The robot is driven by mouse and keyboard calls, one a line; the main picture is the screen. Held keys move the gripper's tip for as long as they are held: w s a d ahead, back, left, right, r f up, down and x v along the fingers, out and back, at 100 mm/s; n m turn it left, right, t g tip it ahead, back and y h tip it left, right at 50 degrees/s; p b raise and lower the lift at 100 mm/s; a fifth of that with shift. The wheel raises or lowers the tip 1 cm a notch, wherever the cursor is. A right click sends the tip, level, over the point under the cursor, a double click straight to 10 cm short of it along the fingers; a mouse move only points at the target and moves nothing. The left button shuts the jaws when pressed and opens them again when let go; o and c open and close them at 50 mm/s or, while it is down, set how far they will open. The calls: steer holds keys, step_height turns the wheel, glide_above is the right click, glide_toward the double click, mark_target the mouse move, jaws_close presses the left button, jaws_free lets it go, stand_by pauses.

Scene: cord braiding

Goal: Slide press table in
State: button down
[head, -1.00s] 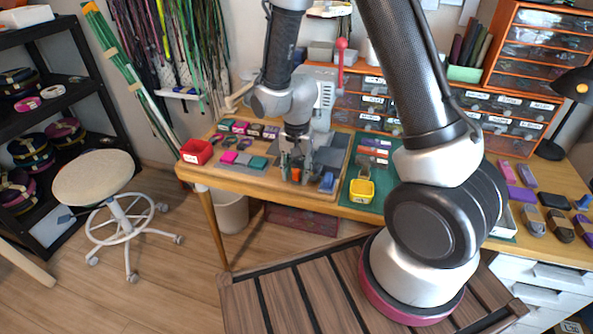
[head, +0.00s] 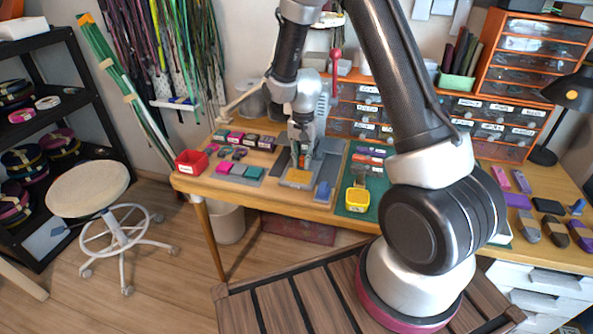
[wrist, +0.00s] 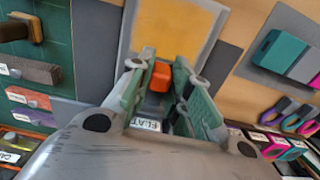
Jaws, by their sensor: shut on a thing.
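The press (head: 328,100) stands at the back of the bench, grey-white with a red lever. A flat yellow-orange plate (head: 298,178) lies on a grey base in front of it; it also fills the top middle of the wrist view (wrist: 172,32). A small orange block (wrist: 160,76) is at the plate's edge, between my fingertips. My gripper (head: 302,156) points down in front of the press and is shut on the orange block, with green-grey fingers on either side in the wrist view (wrist: 157,88). The press's underside is mostly hidden behind my arm.
Left of the plate are a red bin (head: 191,162) and several coloured pieces on a grey mat. Orange drawer units line the back.

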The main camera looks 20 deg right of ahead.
steer(key=shift+w+d, duration=0.5)
steer(key=shift+w, duration=0.2)
steer(key=c, duration=1.3)
jaws_free()
steer(key=shift+s, duration=0.1)
